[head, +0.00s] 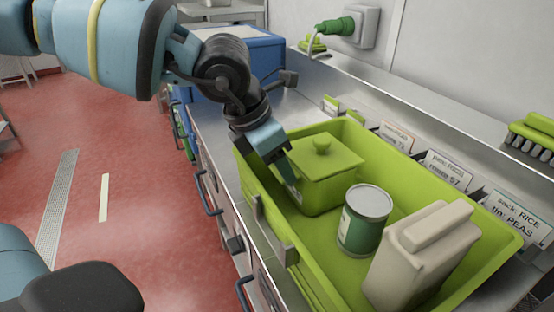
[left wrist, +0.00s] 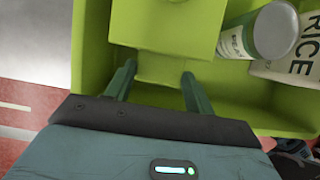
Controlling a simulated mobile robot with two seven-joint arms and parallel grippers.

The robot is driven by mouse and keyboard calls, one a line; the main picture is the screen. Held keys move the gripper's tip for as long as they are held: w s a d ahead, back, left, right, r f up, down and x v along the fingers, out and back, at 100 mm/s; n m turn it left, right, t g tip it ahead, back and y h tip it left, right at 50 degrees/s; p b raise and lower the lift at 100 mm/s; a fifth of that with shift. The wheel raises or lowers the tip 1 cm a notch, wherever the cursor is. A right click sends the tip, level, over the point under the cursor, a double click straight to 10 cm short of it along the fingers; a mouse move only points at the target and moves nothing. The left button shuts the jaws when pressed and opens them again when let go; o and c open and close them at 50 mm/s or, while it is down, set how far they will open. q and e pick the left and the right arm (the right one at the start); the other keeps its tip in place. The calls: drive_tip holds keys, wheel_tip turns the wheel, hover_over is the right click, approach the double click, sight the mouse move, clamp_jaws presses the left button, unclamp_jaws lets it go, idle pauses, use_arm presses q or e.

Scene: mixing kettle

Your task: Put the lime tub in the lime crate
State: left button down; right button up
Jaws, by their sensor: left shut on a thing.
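The lime tub (head: 333,178), with a flat lid and a round knob, is inside the lime crate (head: 468,181) at the crate's far-left end in the head view. My left gripper (head: 294,186) reaches down over the crate's left wall and is shut on the tub's near side. In the left wrist view the tub (left wrist: 168,25) stands upright ahead of the two fingers, with a lime part of it between them. I cannot tell whether its base rests on the crate floor. My right gripper is not in view.
A green-and-white tin (head: 364,222) and a pale rice sack (head: 418,258) stand in the crate to the tub's right. Label cards (head: 450,170) and a green brush (head: 533,135) lie along the back. A blue crate (head: 240,65) stands beyond on the steel counter.

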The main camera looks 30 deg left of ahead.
use_arm(q)
drive_tip(key=c, duration=0.6)
unclamp_jaws()
drive_tip(key=shift+o, duration=0.2)
drive_tip(key=v, duration=1.2)
